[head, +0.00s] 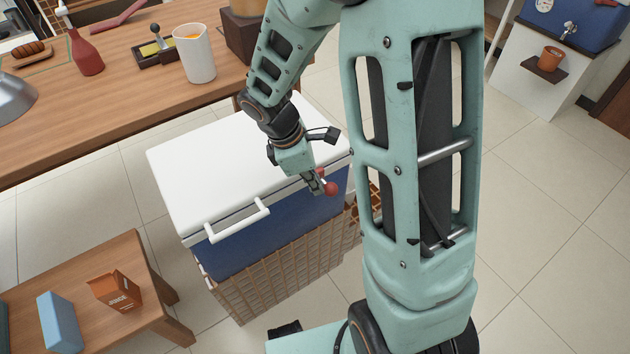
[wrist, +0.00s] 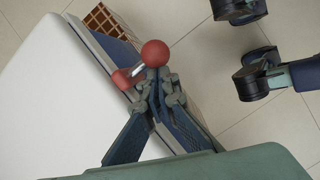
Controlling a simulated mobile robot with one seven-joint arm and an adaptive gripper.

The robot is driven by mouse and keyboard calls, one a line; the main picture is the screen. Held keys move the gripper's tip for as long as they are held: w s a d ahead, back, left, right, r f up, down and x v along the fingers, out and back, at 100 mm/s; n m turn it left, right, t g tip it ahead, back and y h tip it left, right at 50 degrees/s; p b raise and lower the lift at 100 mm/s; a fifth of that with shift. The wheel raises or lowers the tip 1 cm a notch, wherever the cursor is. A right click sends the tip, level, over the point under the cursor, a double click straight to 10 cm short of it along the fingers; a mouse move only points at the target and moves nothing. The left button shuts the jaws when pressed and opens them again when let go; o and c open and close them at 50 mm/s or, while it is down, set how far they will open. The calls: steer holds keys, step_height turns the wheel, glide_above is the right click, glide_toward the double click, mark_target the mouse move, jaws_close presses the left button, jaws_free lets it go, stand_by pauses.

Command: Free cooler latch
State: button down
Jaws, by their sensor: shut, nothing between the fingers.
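The cooler has a white lid (head: 235,160), a dark blue body (head: 225,252) and a white bar handle (head: 238,221) on its front. The lid looks closed. The latch has a red ball (head: 330,188) at the cooler's right front side; the ball (wrist: 155,53) also shows in the wrist view, with a short metal rod and a second red piece (wrist: 121,80) by the lid edge. My gripper (head: 315,185) is shut and empty right beside the latch. In the wrist view its fingertips (wrist: 157,84) are just below the ball; whether they touch it I cannot tell.
A tan lattice (head: 265,285) surrounds the cooler's lower part. A wooden counter (head: 110,100) with a white pitcher (head: 195,55) and a red bottle (head: 85,42) stands behind it. A low wooden table (head: 130,260) with boxes is at front left. Tiled floor is open at right.

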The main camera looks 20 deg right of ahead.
mark_target(327, 184)
steer(key=shift+d+r+p, duration=0.2)
steer(key=shift+p, duration=0.5)
steer(key=y+p, duration=0.1)
steer(key=p, duration=0.2)
steer(key=d+r+y+p, duration=0.1)
steer(key=p, duration=0.2)
steer(key=shift+w+d+g, duration=0.15)
steer(key=shift+d+g, duration=0.05)
steer(key=shift+g, duration=0.2)
steer(key=y+p, duration=0.1)
steer(key=p, duration=0.1)
steer(key=d+y+p, duration=0.1)
steer(key=p, duration=0.1)
steer(key=shift+w+d+g, duration=0.1)
steer(key=shift+w+g, duration=0.15)
steer(key=shift+g, duration=0.05)
steer(key=w+d+f+g+y+b, duration=0.1)
steer(key=w+d+f+g+y, duration=0.1)
steer(key=d+f+y, duration=0.2)
steer(key=shift+d+y, duration=1.05)
steer(key=shift+y, duration=0.15)
steer(key=shift+d+f, duration=0.15)
